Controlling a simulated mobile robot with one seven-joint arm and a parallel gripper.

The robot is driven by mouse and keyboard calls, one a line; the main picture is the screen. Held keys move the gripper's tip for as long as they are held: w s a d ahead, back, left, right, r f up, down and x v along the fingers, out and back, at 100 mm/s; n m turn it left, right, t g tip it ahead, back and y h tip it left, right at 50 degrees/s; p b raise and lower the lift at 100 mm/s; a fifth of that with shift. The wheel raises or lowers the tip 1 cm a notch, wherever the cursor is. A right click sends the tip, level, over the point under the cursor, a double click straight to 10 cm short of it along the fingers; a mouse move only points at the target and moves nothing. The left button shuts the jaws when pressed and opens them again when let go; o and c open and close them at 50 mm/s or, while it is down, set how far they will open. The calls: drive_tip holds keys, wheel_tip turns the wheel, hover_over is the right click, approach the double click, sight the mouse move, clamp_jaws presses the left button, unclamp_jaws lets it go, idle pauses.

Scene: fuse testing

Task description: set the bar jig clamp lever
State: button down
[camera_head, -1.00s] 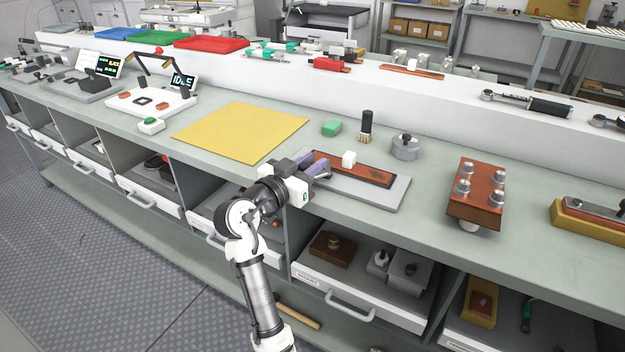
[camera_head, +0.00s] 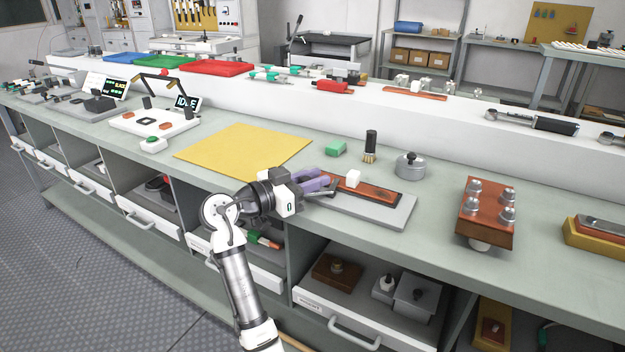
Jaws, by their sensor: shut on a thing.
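The bar jig is a grey plate (camera_head: 398,214) near the bench's front edge, with a brown bar (camera_head: 380,194) on top. A white block (camera_head: 353,178) stands on the bar. My gripper (camera_head: 322,184), with purple fingers, is at the jig's left end and is shut on the clamp lever (camera_head: 326,191), a thin dark piece by the fingertips. The fingers hide most of the lever, so its exact angle cannot be told.
Behind the jig are a green block (camera_head: 336,149), a brush (camera_head: 370,146) and a round grey weight (camera_head: 410,166). A yellow mat (camera_head: 243,152) lies to the left. A brown block with metal knobs (camera_head: 485,213) stands to the right. Open shelves are below.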

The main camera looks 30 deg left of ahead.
drive_tip(key=c, duration=1.2)
unclamp_jaws()
drive_tip(key=shift+w, duration=0.1)
drive_tip(key=shift+c, duration=0.2)
drive_tip(key=b+v, duration=0.1)
drive_tip(key=v, duration=1.3)
drive_tip(key=shift+b, duration=0.3)
